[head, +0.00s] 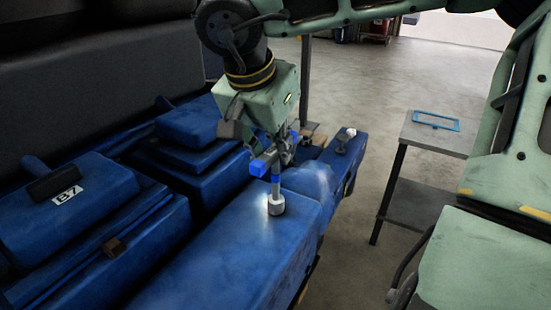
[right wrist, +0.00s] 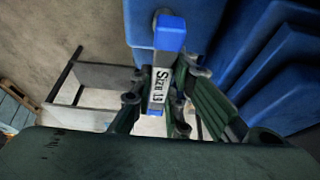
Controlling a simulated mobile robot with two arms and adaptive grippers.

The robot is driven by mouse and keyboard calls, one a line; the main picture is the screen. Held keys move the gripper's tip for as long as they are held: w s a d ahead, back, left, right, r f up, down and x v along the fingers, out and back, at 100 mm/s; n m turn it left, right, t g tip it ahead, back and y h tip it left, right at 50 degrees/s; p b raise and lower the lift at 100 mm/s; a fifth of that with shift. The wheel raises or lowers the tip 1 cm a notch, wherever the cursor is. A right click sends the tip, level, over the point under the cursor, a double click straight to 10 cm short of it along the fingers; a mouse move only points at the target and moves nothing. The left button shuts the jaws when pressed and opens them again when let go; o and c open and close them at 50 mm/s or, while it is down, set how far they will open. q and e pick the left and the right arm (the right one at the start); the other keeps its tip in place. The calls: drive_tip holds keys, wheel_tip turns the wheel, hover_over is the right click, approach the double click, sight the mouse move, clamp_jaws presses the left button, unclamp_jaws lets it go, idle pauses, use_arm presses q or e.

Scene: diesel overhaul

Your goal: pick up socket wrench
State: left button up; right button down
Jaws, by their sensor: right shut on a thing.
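The socket wrench (head: 276,187) has a blue handle end, a metal shaft and a round grey socket at the bottom. My right gripper (head: 285,152) is shut on it, and the wrench points downward with its socket over the blue engine block (head: 225,245). I cannot tell whether the socket touches the block's top. In the right wrist view the wrench (right wrist: 161,85) shows a "Size 13" label and a blue end, between the fingers of the right gripper (right wrist: 156,103). My left gripper is not in view.
Blue engine covers, one marked B7 (head: 67,196), fill the left side. A small grey table (head: 437,140) with a blue frame (head: 436,121) on it stands at the right. Concrete floor between is clear.

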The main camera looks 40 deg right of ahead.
drive_tip(key=r, duration=0.2)
drive_tip(key=s+r+b, duration=0.1)
drive_tip(key=r, duration=0.1)
drive_tip(key=s+r+b, duration=0.2)
drive_tip(key=s+r, duration=0.4)
drive_tip(key=s, duration=0.4)
drive_tip(key=shift+s+a+r, duration=0.2)
drive_tip(key=shift+s+a, duration=0.2)
drive_tip(key=c, duration=2.3)
unclamp_jaws()
clamp_jaws()
